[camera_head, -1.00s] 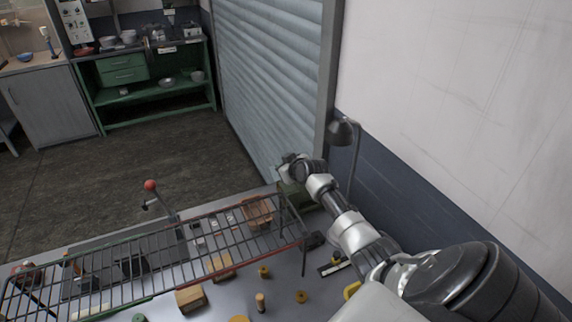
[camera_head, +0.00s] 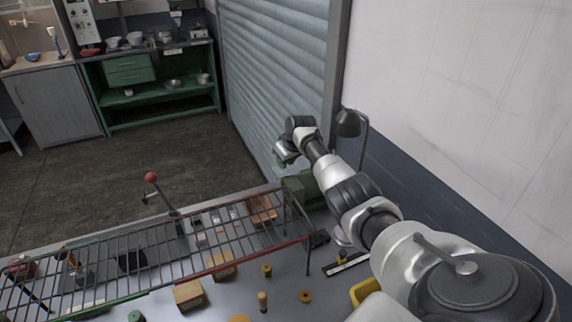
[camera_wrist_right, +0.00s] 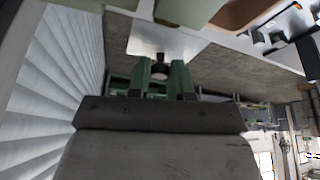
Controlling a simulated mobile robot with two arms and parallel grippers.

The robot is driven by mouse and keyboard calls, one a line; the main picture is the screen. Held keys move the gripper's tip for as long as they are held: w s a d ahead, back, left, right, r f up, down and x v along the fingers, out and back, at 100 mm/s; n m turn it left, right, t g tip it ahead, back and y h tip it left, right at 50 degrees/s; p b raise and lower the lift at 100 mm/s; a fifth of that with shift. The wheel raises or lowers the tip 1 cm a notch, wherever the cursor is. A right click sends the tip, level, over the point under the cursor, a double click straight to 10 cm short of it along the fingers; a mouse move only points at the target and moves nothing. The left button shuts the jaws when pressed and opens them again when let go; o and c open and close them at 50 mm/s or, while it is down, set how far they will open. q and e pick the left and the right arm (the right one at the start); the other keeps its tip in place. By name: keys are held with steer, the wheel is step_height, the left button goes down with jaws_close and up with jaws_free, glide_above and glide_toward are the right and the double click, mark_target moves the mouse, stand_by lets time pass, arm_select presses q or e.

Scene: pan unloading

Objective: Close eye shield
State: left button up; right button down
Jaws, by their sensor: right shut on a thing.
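The green machine (camera_head: 300,190) stands at the bench's back right corner, partly hidden by my right arm. My right gripper (camera_head: 283,155) is just above and behind it, near the shutter. In the right wrist view my right gripper (camera_wrist_right: 160,74) has its two green fingers shut on a small dark part at the edge of a pale flat plate, which looks like the eye shield (camera_wrist_right: 185,45). The shield's tilt is hard to tell, and it is not clear in the head view. My left gripper is not in view.
A wire rack (camera_head: 150,255) with a red front edge spans the bench, above several wooden blocks. A dark lamp (camera_head: 348,122) stands by the wall, close to my right arm. The roller shutter (camera_head: 275,75) is behind the gripper. A red-knobbed lever (camera_head: 151,177) rises at the left.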

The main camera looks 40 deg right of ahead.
stand_by(0.4)
steer(key=c, duration=1)
jaws_free()
steer(key=shift+w, duration=0.1)
steer(key=shift+s+d+r, duration=0.1)
steer(key=shift+s+r, duration=0.1)
steer(key=shift+r, duration=0.2)
steer(key=b+v, duration=0.1)
steer(key=v, duration=0.9)
steer(key=shift+w+b, duration=0.1)
steer(key=shift+b, duration=0.25)
